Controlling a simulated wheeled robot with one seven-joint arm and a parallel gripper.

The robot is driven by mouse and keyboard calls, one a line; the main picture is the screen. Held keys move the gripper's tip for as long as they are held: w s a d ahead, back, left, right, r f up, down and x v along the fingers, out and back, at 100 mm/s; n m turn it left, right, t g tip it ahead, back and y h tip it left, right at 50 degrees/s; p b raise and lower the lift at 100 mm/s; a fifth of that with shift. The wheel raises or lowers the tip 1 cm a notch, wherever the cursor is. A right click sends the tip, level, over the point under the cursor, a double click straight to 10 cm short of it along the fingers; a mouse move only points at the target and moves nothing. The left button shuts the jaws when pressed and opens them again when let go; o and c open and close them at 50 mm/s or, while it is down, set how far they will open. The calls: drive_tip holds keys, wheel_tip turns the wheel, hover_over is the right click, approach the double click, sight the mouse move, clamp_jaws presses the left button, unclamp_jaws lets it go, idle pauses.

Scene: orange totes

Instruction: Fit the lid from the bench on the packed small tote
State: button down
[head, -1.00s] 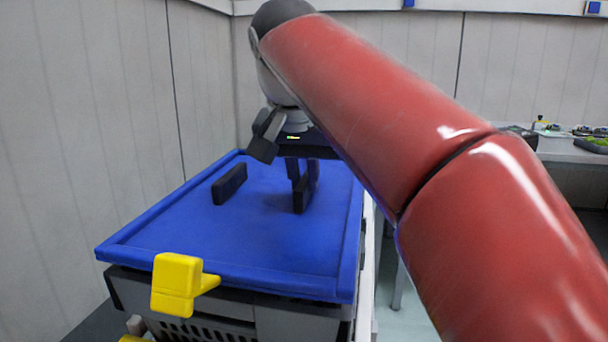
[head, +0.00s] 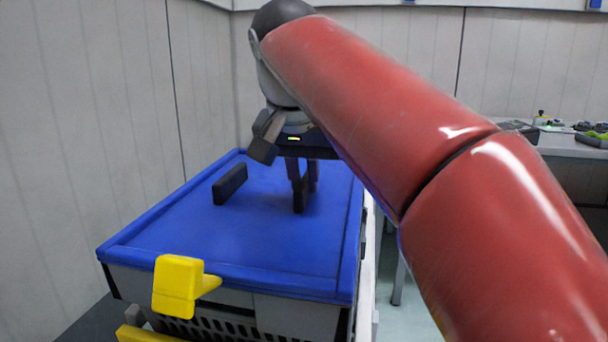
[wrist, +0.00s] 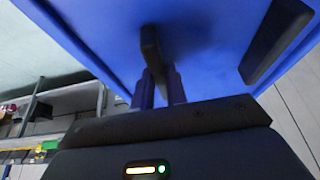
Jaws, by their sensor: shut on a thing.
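The blue lid (head: 265,235) lies over the top of a grey tote (head: 245,315) in the head view. Two dark upright handles stand on the lid: a left one (head: 230,184) and a right one (head: 300,196). My gripper (head: 301,180) is shut on the right handle, pointing down. The wrist view shows the fingers (wrist: 158,88) around that handle (wrist: 150,48) and the blue lid (wrist: 205,35) beyond. A yellow clip (head: 180,286) is at the tote's near edge. The tote's contents are hidden under the lid. I cannot tell whether the lid is fully seated all round.
Grey panel walls (head: 90,120) stand close at the left and behind. A bench (head: 570,148) with small items is at the far right. My red arm covers much of the right side. A grey floor shows right of the tote.

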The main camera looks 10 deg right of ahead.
drive_tip(key=c, duration=1.3)
unclamp_jaws()
drive_tip(key=p+v, duration=0.2)
drive_tip(key=v, duration=0.6)
drive_tip(key=shift+f, duration=0.1)
drive_tip(key=shift+s+d, duration=0.1)
